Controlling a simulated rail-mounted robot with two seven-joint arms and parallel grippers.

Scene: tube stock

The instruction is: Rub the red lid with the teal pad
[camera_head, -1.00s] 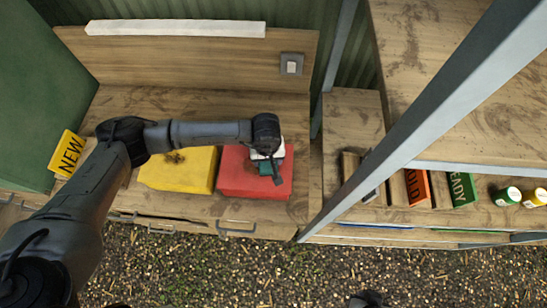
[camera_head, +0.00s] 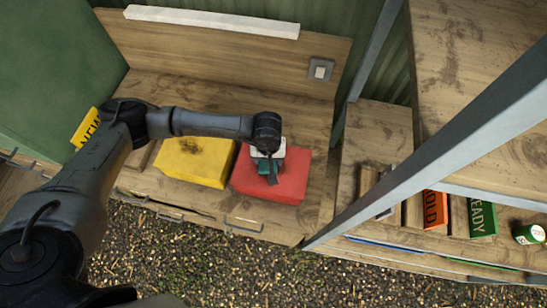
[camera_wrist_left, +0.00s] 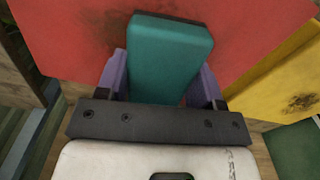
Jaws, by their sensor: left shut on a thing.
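The red lid (camera_head: 290,185) is the top of a red box on the wooden bench, right of a yellow box. My left gripper (camera_head: 268,172) is over the left part of the red lid, shut on the teal pad (camera_head: 264,168). In the left wrist view the teal pad (camera_wrist_left: 170,55) sits between purple fingers, against the red lid (camera_wrist_left: 260,35). A dark smudge (camera_wrist_left: 105,30) shows on the red lid beside the pad. I cannot tell whether the pad touches the lid. My right gripper is not in view.
The yellow box (camera_head: 215,170) has a dark smudge on top. A yellow NEW sign (camera_head: 84,130) stands at the left. A grey metal post (camera_head: 400,165) slants in front of the shelf on the right, with orange (camera_head: 434,208) and green (camera_head: 482,218) signs.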

